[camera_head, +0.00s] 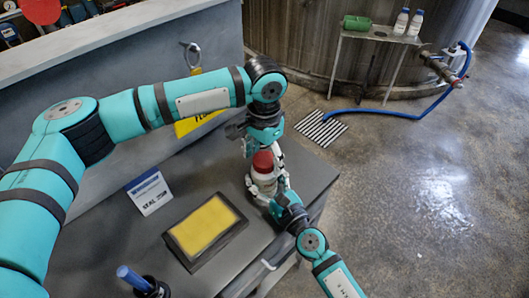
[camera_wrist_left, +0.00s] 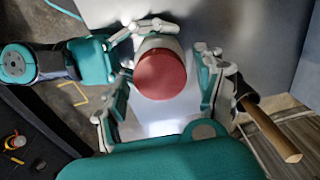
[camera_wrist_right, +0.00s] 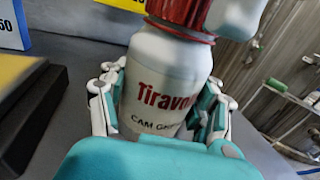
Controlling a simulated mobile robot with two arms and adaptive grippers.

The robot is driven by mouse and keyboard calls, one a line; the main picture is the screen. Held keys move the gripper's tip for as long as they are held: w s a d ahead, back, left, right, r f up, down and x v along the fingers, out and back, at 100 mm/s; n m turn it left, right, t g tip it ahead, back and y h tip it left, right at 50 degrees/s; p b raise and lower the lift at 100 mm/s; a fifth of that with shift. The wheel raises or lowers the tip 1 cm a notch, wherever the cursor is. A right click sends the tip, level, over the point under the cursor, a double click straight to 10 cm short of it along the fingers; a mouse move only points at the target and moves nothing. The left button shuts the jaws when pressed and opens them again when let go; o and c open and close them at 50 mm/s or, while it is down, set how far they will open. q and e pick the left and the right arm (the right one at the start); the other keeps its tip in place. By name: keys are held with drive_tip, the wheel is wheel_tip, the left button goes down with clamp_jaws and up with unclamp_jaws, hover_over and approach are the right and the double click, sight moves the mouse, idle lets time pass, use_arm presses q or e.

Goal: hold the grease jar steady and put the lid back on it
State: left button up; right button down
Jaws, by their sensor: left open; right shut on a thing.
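The white grease jar (camera_wrist_right: 165,85) with red lettering stands upright near the dark bench's right corner; it also shows in the head view (camera_head: 265,182). The red lid (camera_head: 262,161) is on top of the jar; I cannot tell whether it is fully seated. It also shows in the left wrist view (camera_wrist_left: 160,75) and right wrist view (camera_wrist_right: 182,18). My right gripper (camera_head: 273,194) is shut around the jar's body from the front. My left gripper (camera_wrist_left: 163,80) is open above the jar, its fingers spread on both sides of the lid with gaps.
On the bench, a yellow pad in a black frame (camera_head: 205,230), a standing label card (camera_head: 149,191) and a blue-handled tool (camera_head: 134,278) in a dark holder lie left of the jar. A grey wall (camera_head: 130,50) rises behind. A small table (camera_head: 376,35) stands farther off.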

use_arm(q)
drive_tip(key=c, duration=1.2)
drive_tip(key=m, duration=0.5)
drive_tip(key=shift+c, duration=0.2)
drive_tip(key=o, duration=1.4)
drive_tip(key=shift+r, duration=0.1)
wheel_tip(320, 180, up, 12)
drive_tip(key=shift+f, duration=0.1)
